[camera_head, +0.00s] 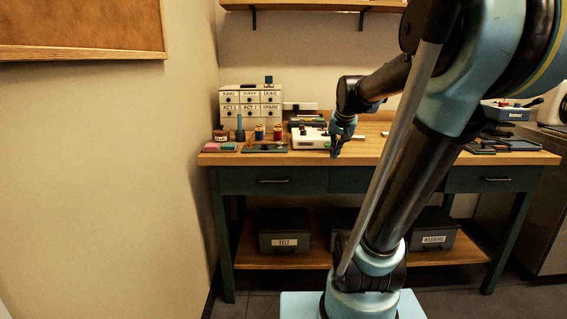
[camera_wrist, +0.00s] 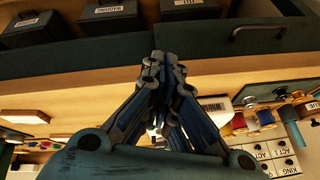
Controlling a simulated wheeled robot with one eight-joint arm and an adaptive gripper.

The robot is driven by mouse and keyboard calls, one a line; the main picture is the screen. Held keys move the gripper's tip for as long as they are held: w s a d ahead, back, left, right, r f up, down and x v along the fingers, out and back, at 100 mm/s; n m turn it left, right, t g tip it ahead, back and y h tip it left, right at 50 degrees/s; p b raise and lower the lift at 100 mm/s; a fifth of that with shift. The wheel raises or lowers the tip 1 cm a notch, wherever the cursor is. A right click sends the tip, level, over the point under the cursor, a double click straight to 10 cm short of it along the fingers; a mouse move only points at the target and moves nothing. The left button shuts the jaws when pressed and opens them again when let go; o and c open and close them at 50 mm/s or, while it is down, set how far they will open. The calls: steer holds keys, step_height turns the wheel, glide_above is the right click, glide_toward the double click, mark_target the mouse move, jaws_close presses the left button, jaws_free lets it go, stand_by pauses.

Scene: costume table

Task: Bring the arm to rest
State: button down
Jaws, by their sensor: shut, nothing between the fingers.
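My gripper (camera_head: 336,150) is at the front edge of the wooden table (camera_head: 388,152) in the head view, pointing down. In the wrist view my gripper (camera_wrist: 164,58) has its fingertips together with nothing between them. My arm reaches out from my base at the bottom and bends over toward the table. It covers part of the tabletop and the shelf below.
A labelled drawer cabinet (camera_head: 251,107) stands at the back left. A white box (camera_head: 308,138) lies just left of my gripper. Thread spools (camera_head: 260,132) stand further left. A blue bin (camera_head: 505,111) sits at the right. Dark boxes (camera_head: 284,231) fill the lower shelf.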

steer(key=s+f+n+g, duration=0.1)
steer(key=s+f, duration=0.8)
steer(key=s, duration=0.3)
steer(key=s+f+n+g, duration=0.2)
steer(key=s+f, duration=0.6)
steer(key=s, duration=0.4)
steer(key=shift+s+d+f+n+h, duration=0.25)
steer(key=shift+s+f+n+h, duration=0.05)
steer(key=shift+s+f, duration=0.1)
